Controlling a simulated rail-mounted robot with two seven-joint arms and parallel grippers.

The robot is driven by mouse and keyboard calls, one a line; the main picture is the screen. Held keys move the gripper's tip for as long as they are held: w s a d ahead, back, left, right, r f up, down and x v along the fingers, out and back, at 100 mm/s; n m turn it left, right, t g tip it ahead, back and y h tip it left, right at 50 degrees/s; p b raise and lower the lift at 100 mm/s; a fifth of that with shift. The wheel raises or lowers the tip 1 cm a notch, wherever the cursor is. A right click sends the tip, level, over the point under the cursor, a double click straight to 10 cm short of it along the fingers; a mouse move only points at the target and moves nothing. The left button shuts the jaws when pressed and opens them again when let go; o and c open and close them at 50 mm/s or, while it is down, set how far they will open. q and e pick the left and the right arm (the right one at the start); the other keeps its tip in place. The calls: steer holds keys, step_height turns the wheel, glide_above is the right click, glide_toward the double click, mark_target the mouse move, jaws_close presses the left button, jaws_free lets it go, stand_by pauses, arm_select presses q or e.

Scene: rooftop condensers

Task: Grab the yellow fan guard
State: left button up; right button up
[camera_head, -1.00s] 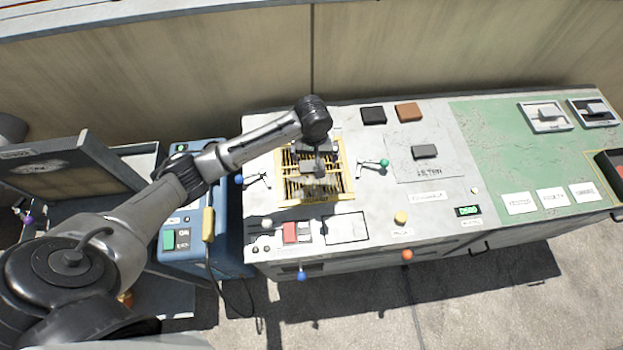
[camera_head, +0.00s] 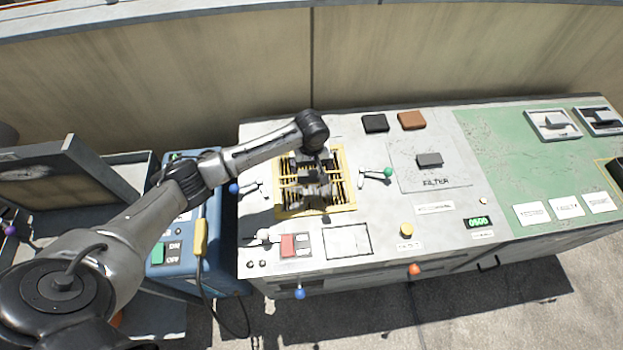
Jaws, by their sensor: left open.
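The yellow fan guard (camera_head: 343,207) is a square frame with slats, lying on the left part of the grey bench top. My left arm comes in from the left and its wrist is over the guard's upper edge. My left gripper (camera_head: 315,200) points down over the middle of the guard and hides part of its slats. The gripper is open; I cannot tell whether its fingers touch the guard. My right gripper is not in view.
Levers with a blue knob (camera_head: 234,188) and a green knob (camera_head: 387,173) flank the guard. A black block (camera_head: 375,123) and a brown block (camera_head: 412,120) lie behind it. A blue box (camera_head: 180,262) stands left of the bench. The green panel (camera_head: 510,165) has free room.

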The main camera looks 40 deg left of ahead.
mark_target(311, 175)
arm_select(q)
steer(key=shift+a+f+b, duration=0.1)
steer(key=shift+f+b, duration=0.95)
steer(key=shift+f, duration=1.6)
steer(key=shift+w, duration=0.1)
steer(key=shift+c, duration=0.5)
steer(key=shift+r, duration=0.1)
steer(key=c, duration=0.7)
